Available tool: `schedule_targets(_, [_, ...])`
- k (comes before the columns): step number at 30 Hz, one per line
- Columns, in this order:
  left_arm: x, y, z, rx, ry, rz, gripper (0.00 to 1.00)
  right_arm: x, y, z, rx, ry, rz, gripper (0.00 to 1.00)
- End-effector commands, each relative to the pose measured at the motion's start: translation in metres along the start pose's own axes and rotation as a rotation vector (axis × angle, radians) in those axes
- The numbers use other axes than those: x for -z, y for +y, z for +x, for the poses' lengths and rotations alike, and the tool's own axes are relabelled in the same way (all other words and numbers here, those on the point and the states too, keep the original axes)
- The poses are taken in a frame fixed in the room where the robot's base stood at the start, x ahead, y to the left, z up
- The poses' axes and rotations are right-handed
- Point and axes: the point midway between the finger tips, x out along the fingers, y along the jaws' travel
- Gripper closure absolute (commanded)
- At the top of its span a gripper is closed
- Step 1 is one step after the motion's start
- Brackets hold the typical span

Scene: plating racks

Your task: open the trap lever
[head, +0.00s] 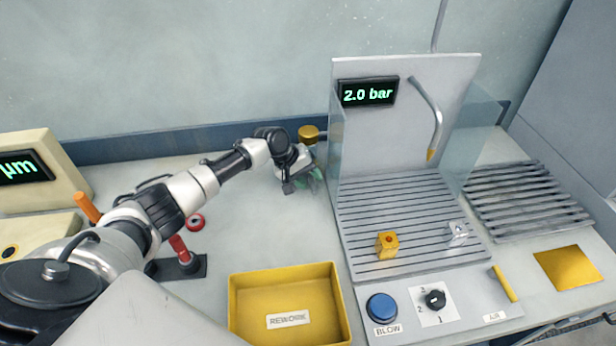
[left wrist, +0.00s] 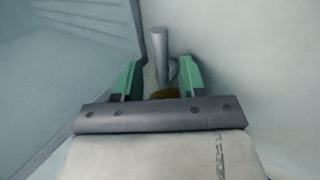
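My left gripper (head: 314,184) is at the back of the bench, just left of the clear side panel of the booth. In the left wrist view its two green fingers stand apart. A grey rod (left wrist: 159,42), which may be the trap lever, shows in line with the gap between them, with a brass-coloured part (left wrist: 164,94) at its lower end. I cannot tell whether the rod is between the fingers or beyond them. In the head view a brass cap (head: 308,133) shows behind the gripper; the lever is hidden there. My right gripper is not in view.
The booth's clear panel (head: 345,130) stands close right of the gripper. A yellow REWORK bin (head: 239,307), a red lever (head: 178,247) and an orange lever (head: 87,207) are nearer. The slatted rack (head: 358,213) carries a yellow block (head: 387,245). A yellow lever (head: 503,283) is marked AIR.

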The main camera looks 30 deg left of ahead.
Motion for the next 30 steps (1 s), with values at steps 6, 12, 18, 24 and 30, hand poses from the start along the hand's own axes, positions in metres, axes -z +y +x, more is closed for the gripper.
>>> schedule_targets(6, [0.000, -0.001, -0.006, 0.001, 0.000, 0.000, 0.59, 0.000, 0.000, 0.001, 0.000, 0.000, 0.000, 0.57])
schedule_targets(12, [0.001, -0.002, -0.040, 0.001, 0.003, 0.001, 0.59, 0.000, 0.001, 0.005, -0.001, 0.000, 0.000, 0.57])
schedule_targets(18, [0.001, -0.001, -0.079, 0.002, 0.002, 0.002, 0.59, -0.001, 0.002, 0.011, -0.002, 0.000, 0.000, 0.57])
schedule_targets(24, [0.000, 0.000, -0.102, 0.001, 0.001, 0.001, 0.59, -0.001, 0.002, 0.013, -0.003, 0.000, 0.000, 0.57])
schedule_targets(30, [0.000, 0.000, -0.108, 0.001, -0.001, 0.000, 0.59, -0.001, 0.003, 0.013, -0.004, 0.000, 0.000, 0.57])
